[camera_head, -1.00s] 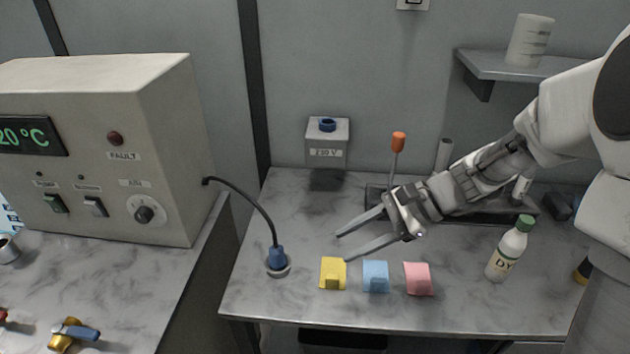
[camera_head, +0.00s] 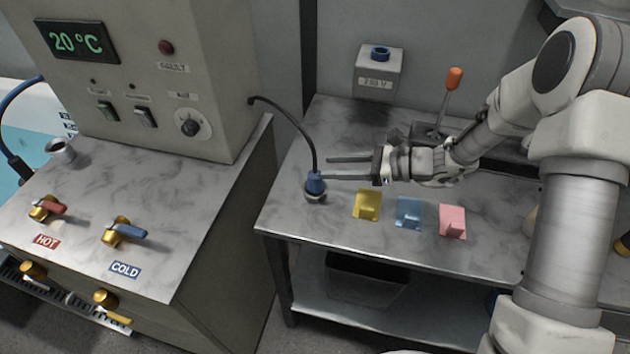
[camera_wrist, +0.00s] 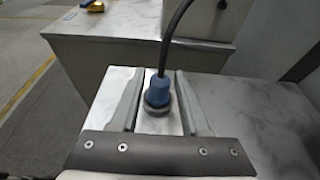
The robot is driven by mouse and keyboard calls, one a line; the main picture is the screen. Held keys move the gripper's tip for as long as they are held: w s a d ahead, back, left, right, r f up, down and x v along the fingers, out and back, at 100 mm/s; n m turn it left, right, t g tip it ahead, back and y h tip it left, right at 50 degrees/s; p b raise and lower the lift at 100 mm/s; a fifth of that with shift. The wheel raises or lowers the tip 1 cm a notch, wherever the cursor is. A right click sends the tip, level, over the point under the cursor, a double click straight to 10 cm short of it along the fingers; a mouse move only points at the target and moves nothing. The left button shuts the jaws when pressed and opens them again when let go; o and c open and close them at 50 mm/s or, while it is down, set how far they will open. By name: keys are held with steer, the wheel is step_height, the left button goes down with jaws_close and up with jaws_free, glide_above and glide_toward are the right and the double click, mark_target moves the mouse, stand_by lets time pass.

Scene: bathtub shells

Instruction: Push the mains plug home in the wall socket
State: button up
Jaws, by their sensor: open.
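The blue mains plug (camera_head: 315,183) stands upright in a round grey holder (camera_head: 314,197) on the right-hand bench, with a black cable rising from it to the control cabinet. The wall socket (camera_head: 379,73) is a grey box labelled 230 V with a blue round inlet on top, at the back of the bench against the wall. My gripper (camera_head: 345,169) is open and level, pointing left towards the plug. In the wrist view the plug (camera_wrist: 160,90) appears between the two open fingers (camera_wrist: 157,104), with gaps on both sides.
An orange-handled lever (camera_head: 453,80) stands behind my arm. The cabinet (camera_head: 215,70) with hot and cold taps is on the left.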

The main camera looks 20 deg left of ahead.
mark_target(313, 168)
steer(key=x, duration=0.8)
steer(key=shift+w+a+f, duration=0.1)
steer(key=shift+f, duration=0.3)
jaws_close()
